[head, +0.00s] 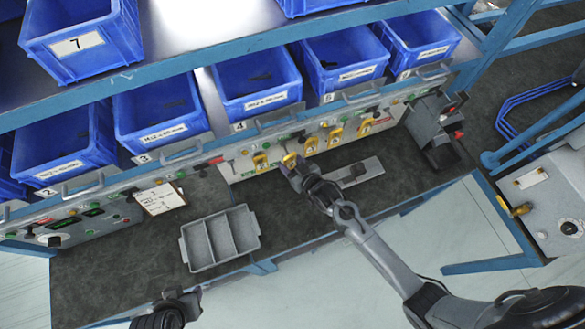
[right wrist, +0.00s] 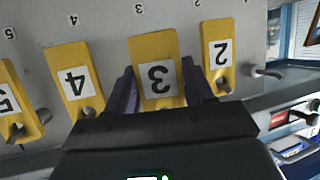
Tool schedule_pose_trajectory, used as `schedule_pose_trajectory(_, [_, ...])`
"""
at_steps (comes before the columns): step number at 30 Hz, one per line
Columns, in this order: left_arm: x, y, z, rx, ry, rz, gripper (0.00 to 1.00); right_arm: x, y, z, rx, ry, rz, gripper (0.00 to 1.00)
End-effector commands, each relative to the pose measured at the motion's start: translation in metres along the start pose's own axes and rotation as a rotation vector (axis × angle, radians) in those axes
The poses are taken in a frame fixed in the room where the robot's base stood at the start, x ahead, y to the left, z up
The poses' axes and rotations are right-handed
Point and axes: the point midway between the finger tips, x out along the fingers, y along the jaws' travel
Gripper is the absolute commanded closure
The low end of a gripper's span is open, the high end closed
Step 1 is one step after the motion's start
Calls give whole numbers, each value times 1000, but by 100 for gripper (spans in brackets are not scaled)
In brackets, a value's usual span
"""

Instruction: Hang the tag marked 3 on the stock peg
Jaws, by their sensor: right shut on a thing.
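The yellow tag marked 3 (right wrist: 155,88) is between the two fingers of my right gripper (right wrist: 160,88) in the right wrist view, its number upside down. My right gripper is shut on it, close against the grey panel. It also shows in the head view (head: 291,161), where the number is too small to read. A bare grey peg (right wrist: 266,73) sticks out beside the tag marked 2 (right wrist: 217,55). I cannot tell which peg is the stock peg. My left gripper (head: 185,300) is low at the left in the head view, dark and partly cut off; its jaws are unclear.
The tag marked 4 (right wrist: 74,80) and another marked 5 (right wrist: 12,100) hang beside the held tag. A grey divided tray (head: 220,237) sits on the dark bench. Blue bins (head: 160,116) line the shelf above the panel. The bench around the tray is mostly clear.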

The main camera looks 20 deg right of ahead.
Motion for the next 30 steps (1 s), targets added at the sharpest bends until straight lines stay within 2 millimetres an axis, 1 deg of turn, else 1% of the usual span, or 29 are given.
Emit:
schedule_pose_trajectory(1, [4,1,1,-2,0,2,62,4,1,1,0,1,0,77])
schedule_pose_trajectory(10, [16,1,5,-2,0,2,62,19,5,-5,0,1,0,77])
schedule_pose_trajectory(19, [19,-1,7,6,-2,-4,62,29,8,-6,1,0,0,77])
schedule_pose_trajectory(30, [17,-2,6,10,-2,-7,62,32,8,-6,1,0,-1,77])
